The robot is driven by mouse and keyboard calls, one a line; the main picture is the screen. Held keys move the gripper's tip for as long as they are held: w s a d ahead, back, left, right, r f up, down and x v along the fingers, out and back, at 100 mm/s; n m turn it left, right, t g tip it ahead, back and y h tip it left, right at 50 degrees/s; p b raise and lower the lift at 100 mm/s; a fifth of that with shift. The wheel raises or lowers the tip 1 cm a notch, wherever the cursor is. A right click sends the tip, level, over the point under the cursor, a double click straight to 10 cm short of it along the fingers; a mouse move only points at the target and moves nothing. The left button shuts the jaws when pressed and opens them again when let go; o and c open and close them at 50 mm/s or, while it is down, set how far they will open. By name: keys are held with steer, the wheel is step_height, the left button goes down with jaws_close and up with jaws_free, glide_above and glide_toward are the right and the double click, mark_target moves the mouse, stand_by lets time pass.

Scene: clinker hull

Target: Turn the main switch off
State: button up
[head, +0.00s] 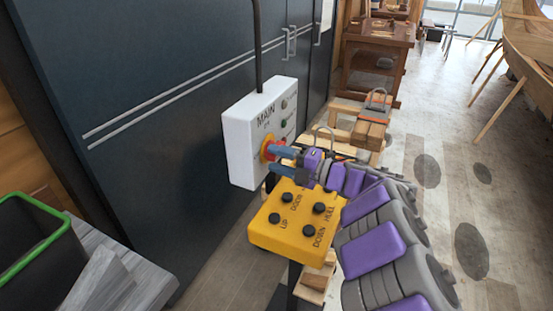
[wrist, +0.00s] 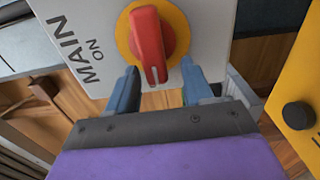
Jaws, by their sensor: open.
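The main switch is a red handle on a yellow disc, on a white box (head: 238,150) marked MAIN and ON. In the wrist view the red handle (wrist: 150,45) points down the picture toward my gripper, and the ON label on the white box (wrist: 112,88) lies left of the disc. My gripper (wrist: 158,84) is open, its two blue fingers spread to either side of the handle's lower end. I cannot tell whether they touch it. In the head view my gripper (head: 272,158) is at the disc and hides most of the handle.
A yellow pendant box (head: 278,232) with several black buttons sits just below and right of my gripper, and also shows in the wrist view (wrist: 303,85). A dark cabinet (head: 150,130) stands behind. A green-rimmed bin (head: 40,258) is at lower left. Floor is open at right.

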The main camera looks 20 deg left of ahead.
steer(key=s+d+p, duration=0.1)
steer(key=d+p, duration=0.2)
steer(key=d, duration=1.3)
steer(key=shift+d, duration=0.35)
